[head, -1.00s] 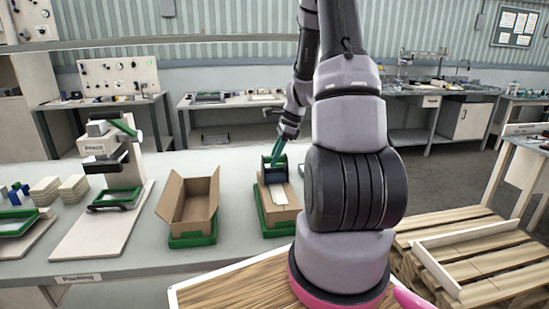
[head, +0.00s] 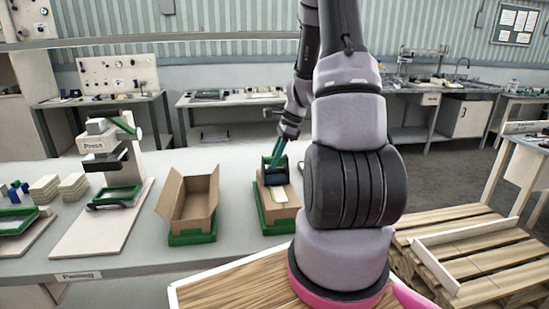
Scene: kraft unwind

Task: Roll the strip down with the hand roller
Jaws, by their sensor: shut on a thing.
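My gripper (head: 289,132) is at the end of my arm, shut on the green handle of the hand roller (head: 277,175). The roller's dark head is down on the top of a closed cardboard box (head: 283,212), over its far half. A pale strip (head: 280,195) lies along the box top and shows on the near side of the roller. The part of the strip under and behind the roller is hidden. The box sits in a green holder (head: 270,229) on the bench. Whether the roller presses on the strip is too small to tell.
An open cardboard box (head: 190,205) stands in a green holder to the left. A press (head: 110,160) is further left, beside small stacks of blocks (head: 58,187). My arm fills the right of the box. Bare bench (head: 236,190) lies between the two boxes.

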